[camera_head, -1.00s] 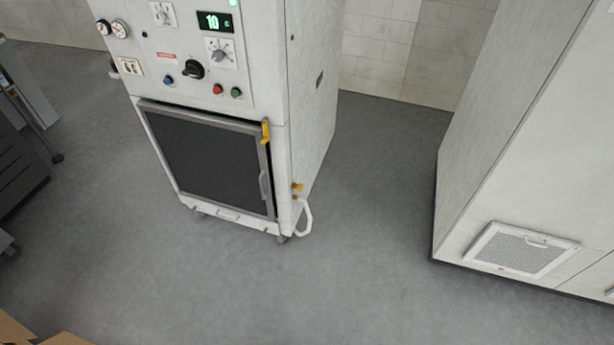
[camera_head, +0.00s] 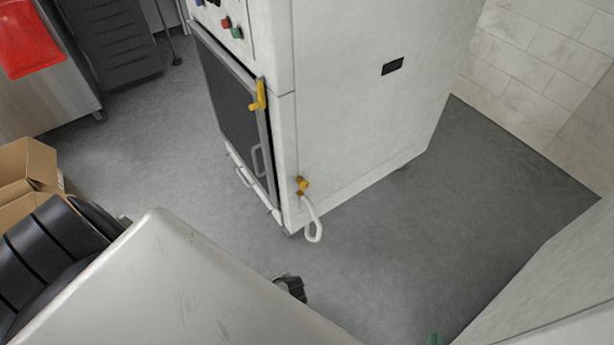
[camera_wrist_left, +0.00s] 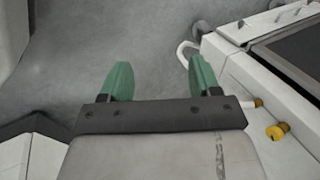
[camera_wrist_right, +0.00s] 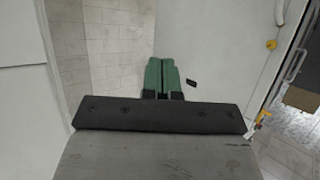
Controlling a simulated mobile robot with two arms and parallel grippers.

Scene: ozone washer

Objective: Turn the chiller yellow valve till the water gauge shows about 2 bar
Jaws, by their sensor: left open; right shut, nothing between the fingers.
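The chiller is the white cabinet (camera_head: 370,110), seen at its front corner in the head view. A yellow valve (camera_head: 302,185) is low on its side, with a white hose (camera_head: 312,222) below it. In the left wrist view, yellow fittings (camera_wrist_left: 277,131) are at the right. The water gauge is out of view. My left gripper (camera_wrist_left: 158,80) is open and empty over the floor, left of the fittings. My right gripper (camera_wrist_right: 165,75) is shut and empty in front of the cabinet's side; a green fingertip (camera_head: 435,339) shows at the head view's bottom edge.
A yellow latch (camera_head: 259,95) and a handle are on the cabinet's dark door (camera_head: 225,100). Cardboard boxes (camera_head: 27,180) stand at the left. A white surface (camera_head: 560,280) fills the lower right. Grey floor (camera_head: 400,230) is clear beside the cabinet.

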